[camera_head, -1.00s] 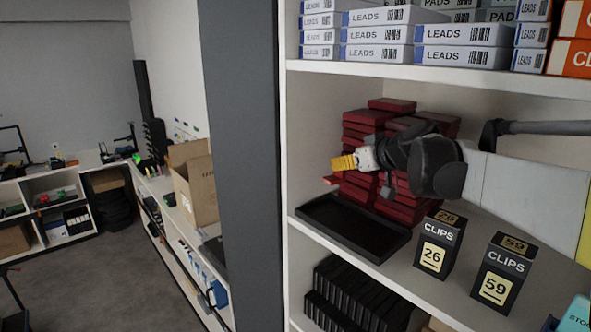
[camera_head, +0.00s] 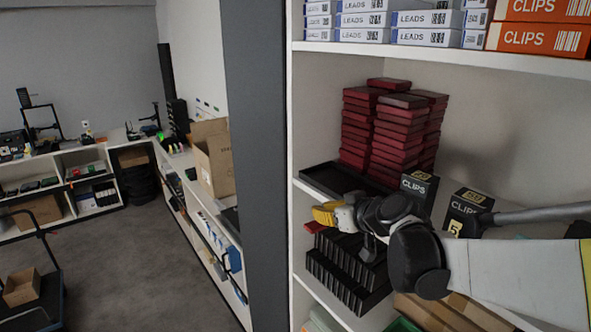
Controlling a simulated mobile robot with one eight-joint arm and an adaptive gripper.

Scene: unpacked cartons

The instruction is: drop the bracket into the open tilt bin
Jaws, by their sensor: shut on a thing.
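My gripper (camera_head: 334,215), dark with a pale front part, is in front of the shelf at the right, past its front edge. A small yellow piece (camera_head: 325,212) is at its tip and seems to be the bracket it is shut on. A small red piece (camera_head: 314,227) shows just below it; I cannot tell whether it belongs to it. The fingertips are too small to make out. A blue container (camera_head: 235,259) juts from the low shelving left of the grey post; it may be the tilt bin, but I cannot tell.
A black tray (camera_head: 318,179), stacked red boxes (camera_head: 402,124) and black clips boxes (camera_head: 418,187) stand on the shelf. A grey post (camera_head: 258,170) divides this shelf from a counter with an open carton (camera_head: 215,160). The floor (camera_head: 150,265) has free room.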

